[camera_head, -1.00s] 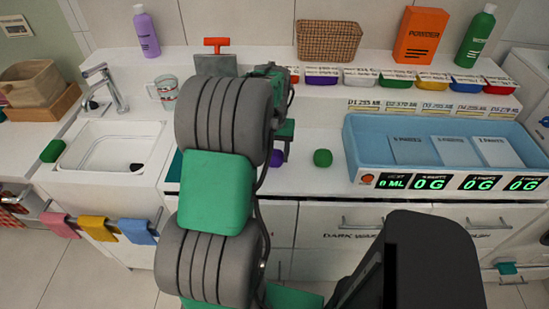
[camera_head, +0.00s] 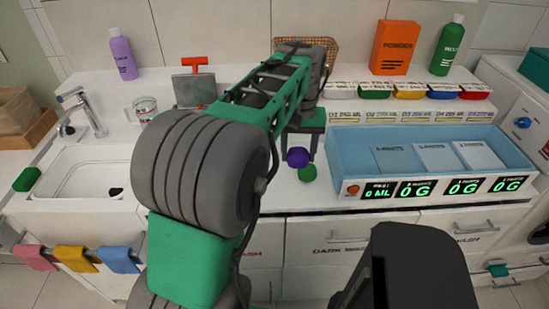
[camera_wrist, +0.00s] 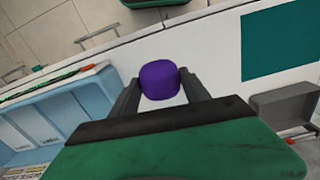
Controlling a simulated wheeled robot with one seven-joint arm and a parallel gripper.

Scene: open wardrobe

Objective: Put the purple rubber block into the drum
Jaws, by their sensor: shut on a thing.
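The purple rubber block (camera_head: 298,157) is held between the fingers of my gripper (camera_head: 304,146), above the worktop. In the wrist view, the block (camera_wrist: 159,80) sits between both fingertips of my gripper (camera_wrist: 160,88). A white appliance (camera_head: 508,100) stands at the right edge, with a dark round shape (camera_head: 541,236) low on its front, cut off by the picture edge. The inside of the drum cannot be seen.
A blue tray (camera_head: 345,160) with digital readouts stands to the right. The sink (camera_head: 75,180) is at the left. Bowls, a basket (camera_head: 330,47) and bottles stand behind.

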